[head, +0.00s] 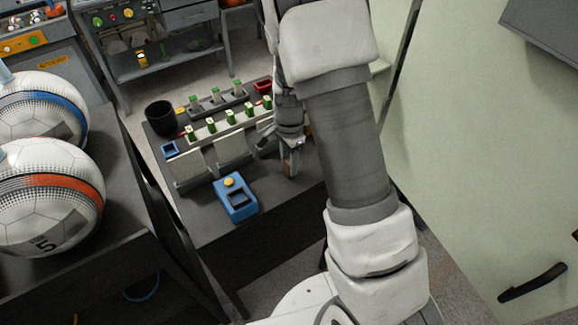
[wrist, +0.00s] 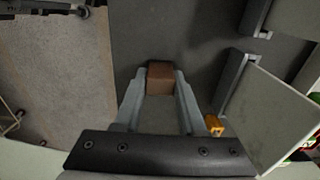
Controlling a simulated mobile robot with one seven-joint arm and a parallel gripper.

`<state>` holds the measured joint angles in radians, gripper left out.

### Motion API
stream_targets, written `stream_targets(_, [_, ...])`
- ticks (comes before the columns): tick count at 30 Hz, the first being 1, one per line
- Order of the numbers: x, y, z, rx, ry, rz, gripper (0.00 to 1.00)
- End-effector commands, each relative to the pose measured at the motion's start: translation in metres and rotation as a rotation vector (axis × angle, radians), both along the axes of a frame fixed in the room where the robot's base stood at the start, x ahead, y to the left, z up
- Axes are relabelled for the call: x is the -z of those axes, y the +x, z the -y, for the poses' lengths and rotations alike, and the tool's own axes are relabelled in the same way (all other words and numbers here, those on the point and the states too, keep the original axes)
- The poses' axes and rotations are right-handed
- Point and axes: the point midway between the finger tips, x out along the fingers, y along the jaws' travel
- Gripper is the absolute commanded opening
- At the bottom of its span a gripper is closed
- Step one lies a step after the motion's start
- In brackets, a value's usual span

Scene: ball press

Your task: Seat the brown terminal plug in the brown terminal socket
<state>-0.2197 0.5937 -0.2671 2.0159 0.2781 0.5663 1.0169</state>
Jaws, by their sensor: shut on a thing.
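My gripper (head: 289,160) is at the right side of the dark table, pointing down. In the wrist view its two grey fingers (wrist: 160,84) are closed on the sides of a brown block, the brown terminal plug (wrist: 160,76). I cannot make out the brown terminal socket in either view; my arm and gripper hide part of the table's right side.
A rail with several green-and-white terminals (head: 231,118) stands left of my gripper. A blue box with a yellow button (head: 236,198) sits in front. A black cup (head: 161,117) and a blue tray (head: 170,149) are at left. A small orange part (wrist: 213,124) is beside my right finger.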

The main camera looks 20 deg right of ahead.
Motion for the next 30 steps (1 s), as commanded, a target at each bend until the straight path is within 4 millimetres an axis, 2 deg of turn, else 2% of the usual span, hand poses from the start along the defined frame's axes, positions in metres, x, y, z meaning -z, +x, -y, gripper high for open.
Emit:
stream_targets(5, [-0.003, 0.0, 0.0, 0.0, 0.0, 0.001, 0.0])
stream_targets(8, [-0.015, 0.001, -0.001, -0.001, 0.001, 0.005, 0.0])
stream_targets(15, [-0.063, 0.001, -0.001, -0.003, 0.002, 0.006, 0.0])
stream_targets(21, [-0.092, 0.001, 0.0, -0.001, 0.001, 0.004, 0.0])
stream_targets(25, [-0.099, 0.0, 0.0, -0.002, 0.0, 0.0, 0.0])
stream_targets(30, [-0.097, -0.001, 0.0, -0.061, 0.001, -0.001, 0.0])
